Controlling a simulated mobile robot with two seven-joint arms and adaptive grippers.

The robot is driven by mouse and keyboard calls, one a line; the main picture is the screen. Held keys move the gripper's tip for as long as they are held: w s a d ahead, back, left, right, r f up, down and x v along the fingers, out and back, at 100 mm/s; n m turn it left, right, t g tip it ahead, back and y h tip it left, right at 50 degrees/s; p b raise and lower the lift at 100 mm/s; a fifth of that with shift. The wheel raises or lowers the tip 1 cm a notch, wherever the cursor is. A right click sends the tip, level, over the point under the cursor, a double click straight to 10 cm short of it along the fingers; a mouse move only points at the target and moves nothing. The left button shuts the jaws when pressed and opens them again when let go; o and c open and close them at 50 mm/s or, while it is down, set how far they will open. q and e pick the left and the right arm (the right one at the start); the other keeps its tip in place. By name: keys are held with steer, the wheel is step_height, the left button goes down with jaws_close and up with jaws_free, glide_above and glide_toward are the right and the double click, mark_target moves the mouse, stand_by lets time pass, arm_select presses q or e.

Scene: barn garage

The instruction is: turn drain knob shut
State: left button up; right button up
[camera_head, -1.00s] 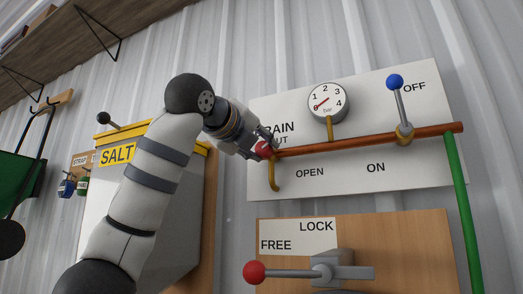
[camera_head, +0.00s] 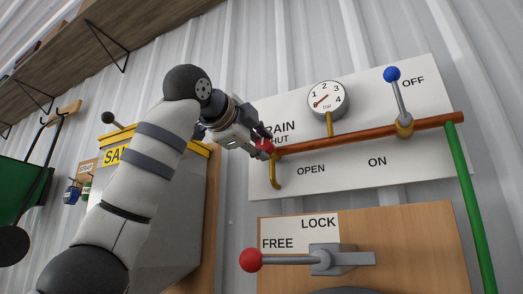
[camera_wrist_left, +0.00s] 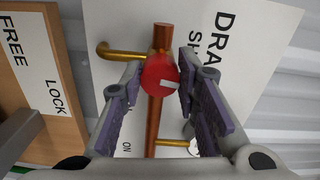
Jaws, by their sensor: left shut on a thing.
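The round red drain knob (camera_head: 265,147) sits at the left end of the copper pipe (camera_head: 370,136), on the white panel lettered DRAIN, SHUT and OPEN. It is partly hidden by my left gripper (camera_head: 266,139) in the head view. In the left wrist view the knob (camera_wrist_left: 157,70) lies between the two purple-padded fingers of my left gripper (camera_wrist_left: 159,66), which is shut on it. A white mark on the knob's face points right and slightly downward in that view. My right gripper is not in view.
A pressure gauge (camera_head: 328,98) and a blue-tipped lever (camera_head: 397,95) stand on the panel to the right. Below is a wooden board with a red-ended LOCK/FREE handle (camera_head: 252,260). A yellow-lidded salt bin (camera_head: 178,235) stands behind my left arm. A brown shelf (camera_head: 120,35) is above left.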

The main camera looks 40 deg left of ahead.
arm_select(q)
steer(key=shift+f+n+b, duration=0.1)
steer(key=shift+n+b, duration=0.2)
steer(key=shift+n, duration=0.5)
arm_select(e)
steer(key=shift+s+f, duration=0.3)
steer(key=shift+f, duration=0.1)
arm_select(q)
steer(key=o, duration=1.2)
steer(key=shift+c, duration=0.2)
steer(key=shift+s, duration=0.1)
steer(key=v, duration=1.2)
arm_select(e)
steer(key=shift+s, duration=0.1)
